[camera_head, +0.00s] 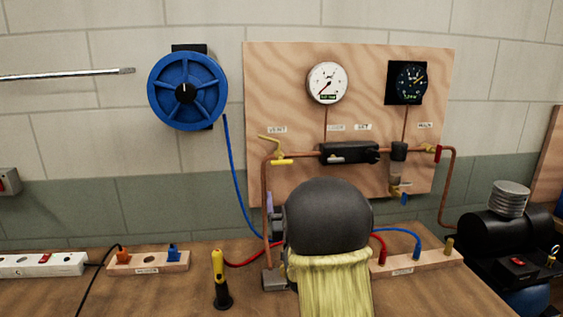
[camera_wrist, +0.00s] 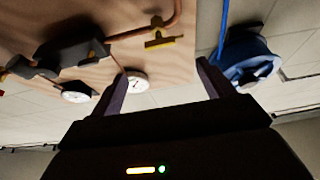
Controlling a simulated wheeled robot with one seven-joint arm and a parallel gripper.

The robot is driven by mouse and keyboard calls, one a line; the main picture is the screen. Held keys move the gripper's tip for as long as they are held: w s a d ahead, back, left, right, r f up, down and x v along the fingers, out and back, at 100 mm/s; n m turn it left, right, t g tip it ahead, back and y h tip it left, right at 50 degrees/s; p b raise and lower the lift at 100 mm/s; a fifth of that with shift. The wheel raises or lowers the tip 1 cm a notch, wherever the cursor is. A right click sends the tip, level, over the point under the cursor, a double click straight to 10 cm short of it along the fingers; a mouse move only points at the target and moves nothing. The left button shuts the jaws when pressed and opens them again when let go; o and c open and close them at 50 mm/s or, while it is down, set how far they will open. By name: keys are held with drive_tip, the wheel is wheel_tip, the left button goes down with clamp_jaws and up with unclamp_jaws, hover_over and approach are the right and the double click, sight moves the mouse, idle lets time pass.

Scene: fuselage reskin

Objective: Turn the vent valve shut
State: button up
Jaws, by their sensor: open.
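The vent valve is on the copper pipe at the left of the plywood panel, under the VENT label. Its yellow handle (camera_head: 282,162) shows in the head view, with another yellow piece just above it. In the wrist view the yellow handle (camera_wrist: 158,42) is above the gap between the fingers, apart from both. My gripper (camera_wrist: 163,84) is open, with nothing between its fingers. In the head view, my arm's dark rounded link stands in front of the panel's lower part and hides most of the gripper.
The panel (camera_head: 285,80) carries a white gauge (camera_head: 327,83), a dark gauge (camera_head: 408,80) and a black regulator (camera_head: 348,153). A blue reel (camera_head: 187,92) hangs left. The bench holds a yellow-handled tool (camera_head: 219,275), socket blocks (camera_head: 147,262) and a black compressor (camera_head: 505,240).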

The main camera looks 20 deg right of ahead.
sight(281, 161)
drive_tip(key=p+x, duration=0.3)
drive_tip(key=x, duration=1.1)
drive_tip(key=shift+w, duration=0.1)
drive_tip(key=shift+f, duration=0.1)
drive_tip(key=c, duration=1)
